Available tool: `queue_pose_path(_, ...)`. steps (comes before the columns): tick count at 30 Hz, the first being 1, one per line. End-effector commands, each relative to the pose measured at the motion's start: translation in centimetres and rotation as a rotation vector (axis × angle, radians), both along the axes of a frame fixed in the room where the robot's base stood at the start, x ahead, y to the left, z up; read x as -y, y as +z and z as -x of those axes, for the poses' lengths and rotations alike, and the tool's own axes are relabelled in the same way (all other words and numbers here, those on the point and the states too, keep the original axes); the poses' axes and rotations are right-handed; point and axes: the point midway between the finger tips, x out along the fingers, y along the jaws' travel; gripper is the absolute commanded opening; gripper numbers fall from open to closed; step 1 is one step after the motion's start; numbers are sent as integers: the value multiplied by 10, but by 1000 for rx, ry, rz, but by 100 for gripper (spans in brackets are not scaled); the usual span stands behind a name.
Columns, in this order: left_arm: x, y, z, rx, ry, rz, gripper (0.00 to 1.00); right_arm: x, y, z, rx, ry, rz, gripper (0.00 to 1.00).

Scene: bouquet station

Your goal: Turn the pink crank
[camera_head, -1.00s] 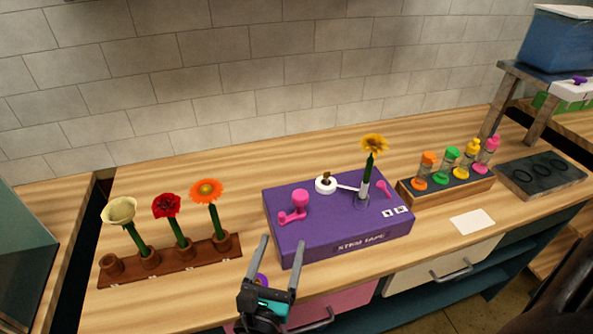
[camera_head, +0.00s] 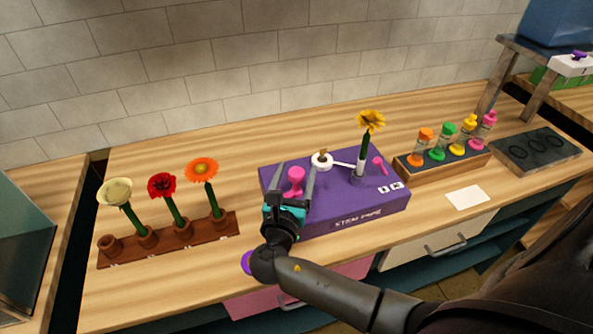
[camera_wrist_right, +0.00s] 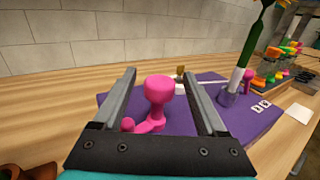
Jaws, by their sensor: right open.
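The pink crank (camera_head: 295,178) stands on the left part of the purple stem tape box (camera_head: 335,212). My right gripper (camera_head: 295,168) is open, with its two fingers on either side of the crank's knob in the head view. In the right wrist view the crank's knob (camera_wrist_right: 159,90) stands upright between the open fingers (camera_wrist_right: 162,80), with a small gap to each. Whether a finger touches the crank cannot be told. My left gripper is not in view.
A white tape roll (camera_head: 321,160), a yellow flower (camera_head: 370,122) in a holder and a small pink lever (camera_head: 380,166) are on the box. A brown rack (camera_head: 170,240) with three flowers stands left. A wooden tray (camera_head: 440,167) with several coloured bottles stands right.

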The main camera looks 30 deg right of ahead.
Motion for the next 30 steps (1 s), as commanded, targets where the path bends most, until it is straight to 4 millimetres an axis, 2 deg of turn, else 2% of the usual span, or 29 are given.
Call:
queue_pose_path(12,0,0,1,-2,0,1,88,7,0,-7,0,0,0,74)
queue_pose_path(30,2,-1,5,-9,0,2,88,6,0,-6,-1,0,-1,7)
